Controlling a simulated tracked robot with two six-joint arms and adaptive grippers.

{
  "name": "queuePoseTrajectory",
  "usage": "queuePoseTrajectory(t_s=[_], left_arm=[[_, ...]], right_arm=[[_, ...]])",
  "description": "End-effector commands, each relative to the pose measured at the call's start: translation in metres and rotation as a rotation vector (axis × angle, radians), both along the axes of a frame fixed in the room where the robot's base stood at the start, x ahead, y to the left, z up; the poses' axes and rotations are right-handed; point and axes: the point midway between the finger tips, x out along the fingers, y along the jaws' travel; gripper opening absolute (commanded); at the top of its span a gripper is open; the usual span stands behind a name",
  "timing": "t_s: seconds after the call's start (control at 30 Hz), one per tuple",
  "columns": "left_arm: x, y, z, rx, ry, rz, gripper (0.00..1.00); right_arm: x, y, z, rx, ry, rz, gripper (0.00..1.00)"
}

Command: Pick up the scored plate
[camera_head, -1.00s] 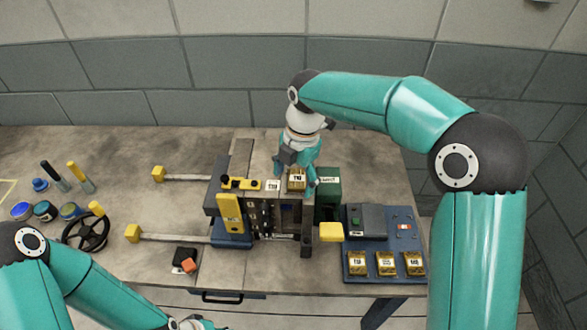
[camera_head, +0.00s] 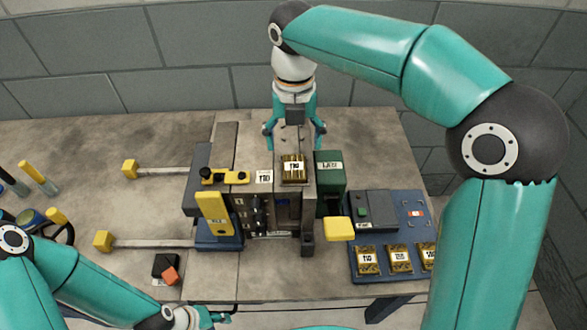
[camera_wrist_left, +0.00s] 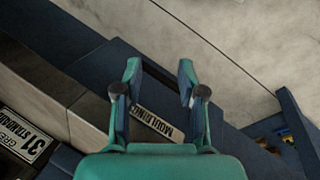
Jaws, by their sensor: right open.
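A brass plate with a white label (camera_head: 293,169) lies on top of the dark moulding machine (camera_head: 270,218). More labelled brass plates, (camera_head: 367,261) and (camera_head: 399,258) among them, lie in a row on the blue tray (camera_head: 385,280). I cannot make out score marks on any of them. My right gripper (camera_head: 294,138) is open and empty, just behind the plate on the machine, with its fingers spread wide. My left gripper (camera_head: 218,318) is low at the bottom edge; the left wrist view shows its fingers (camera_wrist_left: 159,80) apart with nothing between them.
A green box (camera_head: 330,170) and a yellow pad (camera_head: 338,229) adjoin the machine. Yellow-ended rods (camera_head: 165,171) extend left. A black and orange object (camera_head: 167,268) lies on the bench near its front edge. The bench's back left is clear.

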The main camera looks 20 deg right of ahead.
Motion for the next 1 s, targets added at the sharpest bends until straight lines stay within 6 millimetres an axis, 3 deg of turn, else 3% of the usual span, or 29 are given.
queuePoseTrajectory(t_s=[0.1, 0.33, 0.6, 0.9, 1.0], left_arm=[[0.0, 0.0, -0.001, 0.0, 0.0, 0.0, 0.4], [0.0, 0.0, -0.001, 0.0, 0.0, 0.0, 0.4], [0.0, 0.0, 0.001, 0.0, 0.0, 0.0, 0.4], [0.0, 0.0, 0.001, 0.0, 0.0, 0.0, 0.4], [0.0, 0.0, 0.001, 0.0, 0.0, 0.0, 0.4]], right_arm=[[0.0, 0.0, -0.014, -0.001, 0.002, 0.0, 0.81], [0.0, 0.0, -0.028, -0.001, 0.003, 0.001, 0.81], [0.001, 0.0, -0.065, 0.0, 0.004, 0.001, 0.81], [0.002, 0.001, -0.071, 0.0, 0.001, 0.001, 0.81], [0.002, 0.001, -0.071, 0.0, 0.001, 0.001, 0.68]])
